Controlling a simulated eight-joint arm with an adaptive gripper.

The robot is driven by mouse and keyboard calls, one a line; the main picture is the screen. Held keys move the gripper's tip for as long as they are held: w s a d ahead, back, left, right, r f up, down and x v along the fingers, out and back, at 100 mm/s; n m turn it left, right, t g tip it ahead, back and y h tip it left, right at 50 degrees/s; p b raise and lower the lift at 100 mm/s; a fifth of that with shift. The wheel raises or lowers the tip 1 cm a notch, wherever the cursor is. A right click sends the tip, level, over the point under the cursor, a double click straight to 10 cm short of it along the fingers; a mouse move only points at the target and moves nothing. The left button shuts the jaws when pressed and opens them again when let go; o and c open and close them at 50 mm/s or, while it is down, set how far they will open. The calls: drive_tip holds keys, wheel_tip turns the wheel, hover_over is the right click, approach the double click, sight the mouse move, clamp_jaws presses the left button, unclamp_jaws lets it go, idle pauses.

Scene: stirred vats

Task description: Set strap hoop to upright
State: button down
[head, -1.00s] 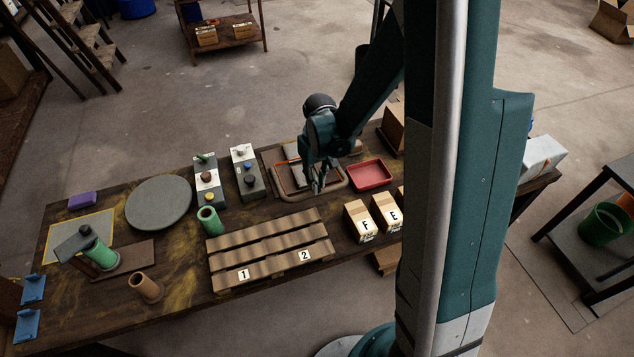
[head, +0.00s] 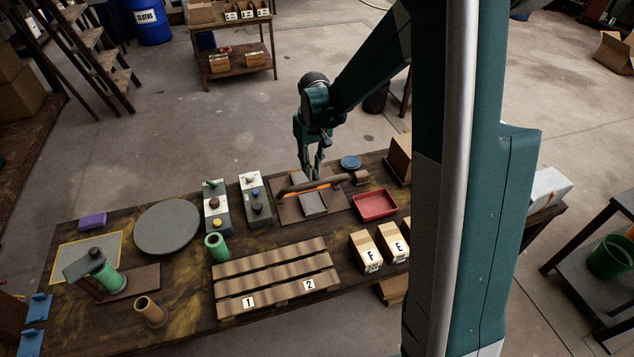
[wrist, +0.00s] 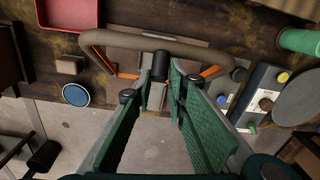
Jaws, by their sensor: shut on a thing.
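The strap hoop (head: 292,188) is a thick brown bar with rounded ends, and it also shows in the wrist view (wrist: 110,38). In the head view it looks raised and nearly edge-on above its brown base board (head: 341,205); its exact tilt is hard to tell. An orange strap (head: 338,183) shows beside it, and a grey plate (head: 313,204) lies on the board. My gripper (head: 312,172) is at the middle of the hoop from the far side. In the wrist view its fingertips (wrist: 160,78) close around a dark piece at the bar's middle, partly hidden by the fingers.
A red tray (head: 375,206) and a blue round piece (head: 350,162) are close by on the right. Two switch boxes (head: 254,195) stand to the left. A slatted pallet (head: 275,279) and boxes F and E (head: 366,255) are in front. Open floor lies behind the table.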

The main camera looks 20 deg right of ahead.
drive_tip(key=w+g+b, duration=0.1)
drive_tip(key=w+g, duration=0.3)
drive_tip(key=w, duration=0.6)
drive_tip(key=shift+w+d+r, duration=0.3)
drive_tip(key=shift+w+r, duration=0.05)
idle(0.3)
drive_tip(key=c, duration=2.3)
unclamp_jaws()
drive_tip(key=shift+d, duration=0.15)
drive_tip(key=shift+a, duration=0.2)
drive_tip(key=shift+w+r, duration=0.1)
